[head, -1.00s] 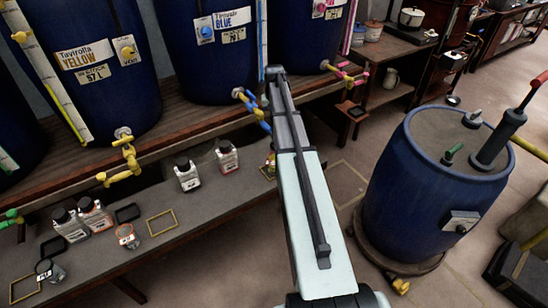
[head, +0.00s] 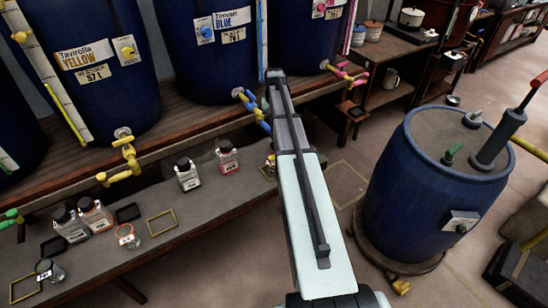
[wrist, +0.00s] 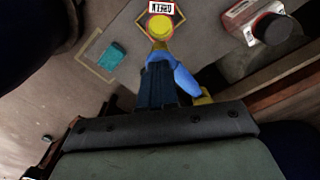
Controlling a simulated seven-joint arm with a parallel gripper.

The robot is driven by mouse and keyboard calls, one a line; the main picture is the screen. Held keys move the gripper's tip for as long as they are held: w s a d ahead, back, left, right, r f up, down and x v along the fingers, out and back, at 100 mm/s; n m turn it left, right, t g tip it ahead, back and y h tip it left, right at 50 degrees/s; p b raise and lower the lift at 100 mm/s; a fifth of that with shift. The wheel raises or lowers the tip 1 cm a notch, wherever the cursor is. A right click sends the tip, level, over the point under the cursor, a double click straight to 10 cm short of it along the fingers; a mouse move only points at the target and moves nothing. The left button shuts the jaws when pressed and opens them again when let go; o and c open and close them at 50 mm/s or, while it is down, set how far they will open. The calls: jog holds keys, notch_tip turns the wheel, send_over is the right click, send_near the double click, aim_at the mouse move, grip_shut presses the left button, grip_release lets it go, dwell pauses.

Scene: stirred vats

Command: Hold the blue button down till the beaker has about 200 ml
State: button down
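The blue vat (head: 205,70) stands at the back, with a round blue button (head: 206,32) on its upper front panel; no gripper shows at it. Its blue-and-yellow tap (head: 252,103) hangs below. My gripper is hidden behind my own arm in the head view. In the wrist view my gripper (wrist: 160,72) points down as one dark block with no visible gap, close beside a blue tap part (wrist: 185,80); contact cannot be told. Beyond the fingertips is a beaker seen from above with yellow contents (wrist: 159,27) and a GREEN label. Its liquid level cannot be read.
The yellow vat (head: 100,95) stands left of the blue one. A teal block (wrist: 113,54) and a red-and-white bottle (wrist: 255,22) flank the yellow beaker. A blue drum (head: 425,200) stands right.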

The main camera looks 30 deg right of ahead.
jog(key=shift+f, duration=0.55)
jog(key=shift+r, duration=0.1)
dwell(1.4)
notch_tip(320, 180, up, 8)
jog(key=shift+f, duration=0.1)
dwell(1.2)
jog(key=shift+f, duration=2.7)
jog(key=shift+f, duration=0.2)
dwell(0.4)
